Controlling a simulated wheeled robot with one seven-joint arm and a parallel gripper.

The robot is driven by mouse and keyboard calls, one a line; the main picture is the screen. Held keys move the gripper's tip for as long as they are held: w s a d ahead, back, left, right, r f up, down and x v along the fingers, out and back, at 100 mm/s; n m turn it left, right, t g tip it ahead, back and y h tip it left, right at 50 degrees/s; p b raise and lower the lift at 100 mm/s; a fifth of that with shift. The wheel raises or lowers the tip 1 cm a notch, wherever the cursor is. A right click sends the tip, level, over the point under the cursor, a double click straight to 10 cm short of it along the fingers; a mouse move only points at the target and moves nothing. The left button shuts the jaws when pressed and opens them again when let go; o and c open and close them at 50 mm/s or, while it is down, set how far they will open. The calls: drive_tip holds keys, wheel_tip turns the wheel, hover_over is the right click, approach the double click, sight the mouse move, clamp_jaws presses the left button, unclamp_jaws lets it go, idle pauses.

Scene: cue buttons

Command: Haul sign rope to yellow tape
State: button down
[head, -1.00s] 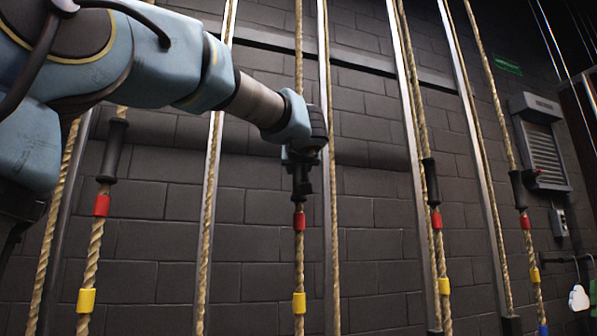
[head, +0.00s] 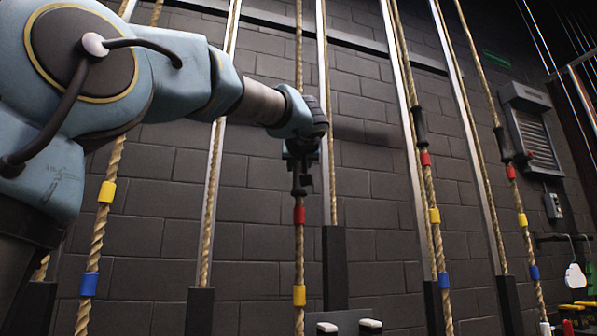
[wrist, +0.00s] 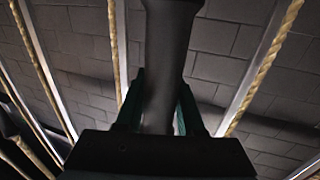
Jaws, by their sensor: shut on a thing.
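My gripper (head: 300,168) is in the middle of the head view, shut around a black sleeve on a tan rope. The sleeve (wrist: 168,40) stands between the fingers in the wrist view. Below my gripper, the held rope (head: 299,255) carries a red tape band (head: 299,215) and a yellow tape band (head: 299,295) further down. My gripper is well above the yellow band. No label naming the sign rope can be read, and my gripper hides part of the sleeve.
A neighbouring rope (head: 435,250) on the right has its sleeve and tapes higher. Another rope (head: 97,235) at left shows yellow and blue tape. Metal rails and dark posts (head: 335,265) stand between. Two pale-topped blocks (head: 370,323) show at the bottom. A brick wall is behind.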

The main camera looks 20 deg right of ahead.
sight(298, 226)
wheel_tip(298, 226, down, 15)
drive_tip(key=b, duration=1.6)
drive_tip(key=shift+f, duration=0.2)
drive_tip(key=c, duration=0.5)
unclamp_jaws()
drive_tip(key=v, duration=1)
drive_tip(key=shift+s+a, duration=0.15)
drive_tip(key=shift+s, duration=0.2)
